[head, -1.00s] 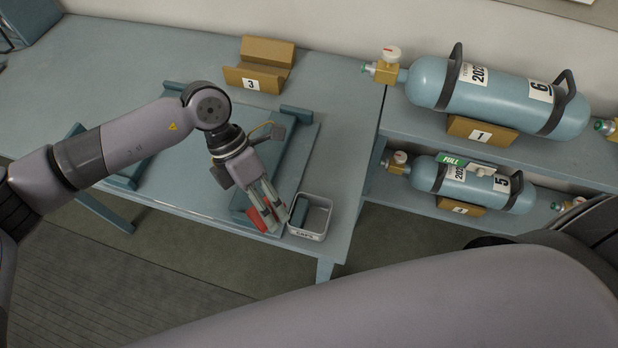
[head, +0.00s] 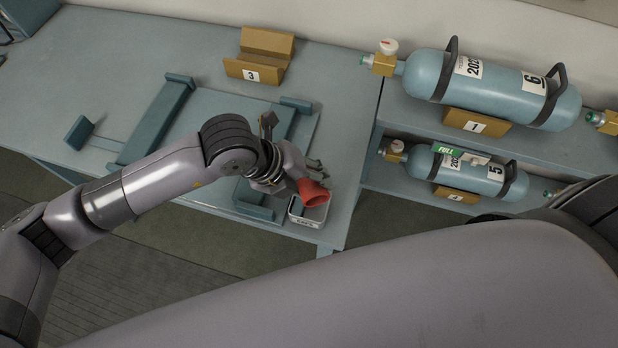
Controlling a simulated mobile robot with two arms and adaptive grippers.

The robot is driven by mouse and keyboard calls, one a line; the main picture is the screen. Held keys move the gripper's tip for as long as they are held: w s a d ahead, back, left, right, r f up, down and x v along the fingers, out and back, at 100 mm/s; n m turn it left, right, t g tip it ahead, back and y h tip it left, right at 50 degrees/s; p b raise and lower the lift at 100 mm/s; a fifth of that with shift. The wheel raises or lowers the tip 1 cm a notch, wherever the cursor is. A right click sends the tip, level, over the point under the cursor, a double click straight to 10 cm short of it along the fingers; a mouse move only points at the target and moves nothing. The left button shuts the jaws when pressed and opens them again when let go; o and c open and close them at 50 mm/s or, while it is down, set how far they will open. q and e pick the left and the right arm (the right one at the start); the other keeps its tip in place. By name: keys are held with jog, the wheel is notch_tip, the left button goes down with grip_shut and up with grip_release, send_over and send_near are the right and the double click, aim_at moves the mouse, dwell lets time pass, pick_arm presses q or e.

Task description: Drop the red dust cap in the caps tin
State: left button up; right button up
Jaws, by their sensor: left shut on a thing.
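The red dust cap (head: 313,193) is held in my left gripper (head: 314,176), which is shut on it. The cap is in front of the small white caps tin (head: 307,221) in the head view and hides much of its opening. The tin stands at the front right corner of the blue bench, with a dark label on its front wall. I cannot tell exactly how high the cap is above the tin. My right gripper is not in view; a large grey arm link of mine fills the lower right.
The blue bench (head: 130,60) bears a teal frame (head: 157,118) and a tan cradle marked 3 (head: 262,55). At right, a shelf holds cylinder 6 (head: 490,88) above cylinder 5 (head: 465,172), which carries a green FULL tag (head: 450,150).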

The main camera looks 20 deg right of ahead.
pick_arm(q)
jog(key=shift+f+b, duration=0.8)
jog(key=shift+f, duration=0.65)
jog(key=shift+f+b, duration=0.45)
jog(key=shift+f, duration=0.25)
jog(key=shift+f+b, duration=0.8)
jog(key=shift+f, duration=0.1)
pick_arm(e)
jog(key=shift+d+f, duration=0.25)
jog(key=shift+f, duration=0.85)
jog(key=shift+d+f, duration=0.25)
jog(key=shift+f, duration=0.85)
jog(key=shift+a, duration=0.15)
pick_arm(q)
jog(key=o, duration=0.7)
jog(key=shift+o, duration=1.4)
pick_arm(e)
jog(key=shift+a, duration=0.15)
